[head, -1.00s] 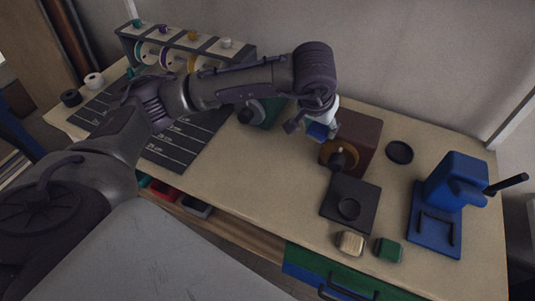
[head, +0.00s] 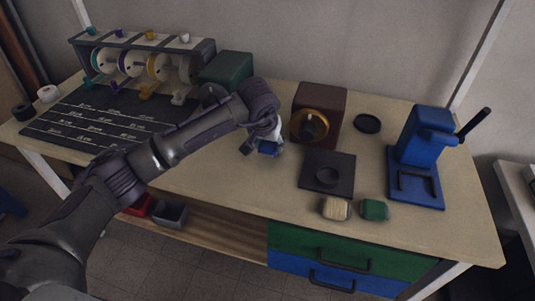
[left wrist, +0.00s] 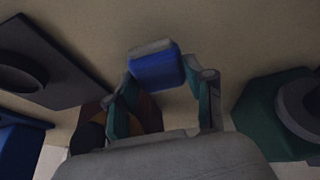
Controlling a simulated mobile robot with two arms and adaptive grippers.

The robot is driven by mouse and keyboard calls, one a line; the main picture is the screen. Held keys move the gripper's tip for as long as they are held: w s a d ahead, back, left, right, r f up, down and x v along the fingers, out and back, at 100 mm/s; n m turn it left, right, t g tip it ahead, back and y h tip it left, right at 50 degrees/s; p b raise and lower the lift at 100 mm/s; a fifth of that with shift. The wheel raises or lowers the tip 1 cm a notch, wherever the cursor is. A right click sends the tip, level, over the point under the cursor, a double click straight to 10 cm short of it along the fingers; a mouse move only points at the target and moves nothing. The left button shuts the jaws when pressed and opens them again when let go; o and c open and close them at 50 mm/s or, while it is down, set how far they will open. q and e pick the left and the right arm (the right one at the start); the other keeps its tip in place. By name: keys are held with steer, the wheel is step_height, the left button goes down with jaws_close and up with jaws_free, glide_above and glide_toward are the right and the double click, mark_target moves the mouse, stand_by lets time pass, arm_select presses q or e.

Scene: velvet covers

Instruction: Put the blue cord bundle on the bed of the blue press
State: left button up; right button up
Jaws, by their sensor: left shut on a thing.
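The blue cord bundle (head: 268,149) is held at the tip of my left gripper (head: 264,143), low over the bench in front and to the left of the brown box. In the left wrist view the bundle (left wrist: 156,72) sits between the two fingertips, with a pale band along one side. The blue press (head: 427,134) stands at the right of the bench, with a black lever. Its flat bed (head: 430,195) carries two dark bars and is otherwise empty. My right gripper is not in view.
A brown box (head: 318,103) with a brass ring and a black plate (head: 314,180) lie between the bundle and the press. Tan (head: 335,208) and green (head: 374,210) bundles lie near the front edge. A black disc (head: 367,123) lies behind. A green device (head: 227,70) stands at left.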

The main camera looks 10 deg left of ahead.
arm_select(q)
steer(key=shift+f+b, duration=0.5)
steer(key=shift+f, duration=0.85)
steer(key=o, duration=1)
steer(key=shift+r, duration=0.15)
